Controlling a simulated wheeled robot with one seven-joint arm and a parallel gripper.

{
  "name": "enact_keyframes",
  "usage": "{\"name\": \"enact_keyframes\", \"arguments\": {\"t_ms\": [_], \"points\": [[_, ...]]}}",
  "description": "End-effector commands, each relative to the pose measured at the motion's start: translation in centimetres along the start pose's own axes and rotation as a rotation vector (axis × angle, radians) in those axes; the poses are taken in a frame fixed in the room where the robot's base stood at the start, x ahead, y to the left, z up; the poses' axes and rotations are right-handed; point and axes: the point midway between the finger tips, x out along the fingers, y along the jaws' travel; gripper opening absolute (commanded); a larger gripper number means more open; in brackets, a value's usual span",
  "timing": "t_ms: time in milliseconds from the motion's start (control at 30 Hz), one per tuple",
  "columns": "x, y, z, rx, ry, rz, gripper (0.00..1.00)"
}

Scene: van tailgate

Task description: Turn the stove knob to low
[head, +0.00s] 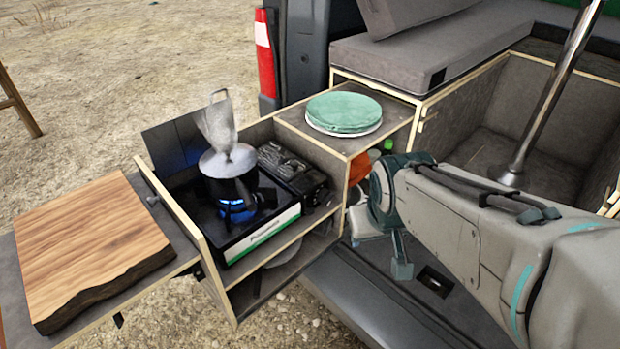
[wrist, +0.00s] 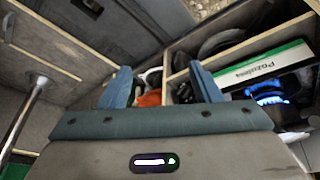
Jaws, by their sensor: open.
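The camping stove (head: 258,222) sits in the pull-out wooden drawer box, with its white and green front strip facing right-front. A blue flame burns under a dark pot (head: 229,188) with a pale lid, and steam rises from it. The stove and its blue flame also show at the right of the wrist view (wrist: 264,68). I cannot make out the knob clearly in either view. My gripper (head: 398,258) hangs right of the drawer box, apart from the stove. In the wrist view its two blue-grey fingers (wrist: 162,85) are spread, with nothing held between them.
A wooden cutting board (head: 90,240) lies on the left shelf. Green plates (head: 344,112) sit on the box top behind the stove. The box's wooden side edges stand between my gripper and the stove. An orange item (head: 360,190) sits in the compartment beside my gripper.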

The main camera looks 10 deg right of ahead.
Motion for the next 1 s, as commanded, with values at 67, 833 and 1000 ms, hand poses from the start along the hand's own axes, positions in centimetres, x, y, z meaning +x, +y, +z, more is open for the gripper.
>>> {"name": "enact_keyframes", "arguments": {"t_ms": [67,833,1000], "points": [[2.9,2.0,-1.6,-0.028,0.077,0.053,0.57],[18.4,6.9,-11.2,-0.696,0.954,0.054,0.57],[19.8,5.4,-9.2,-0.773,1.138,-0.087,0.57]]}}
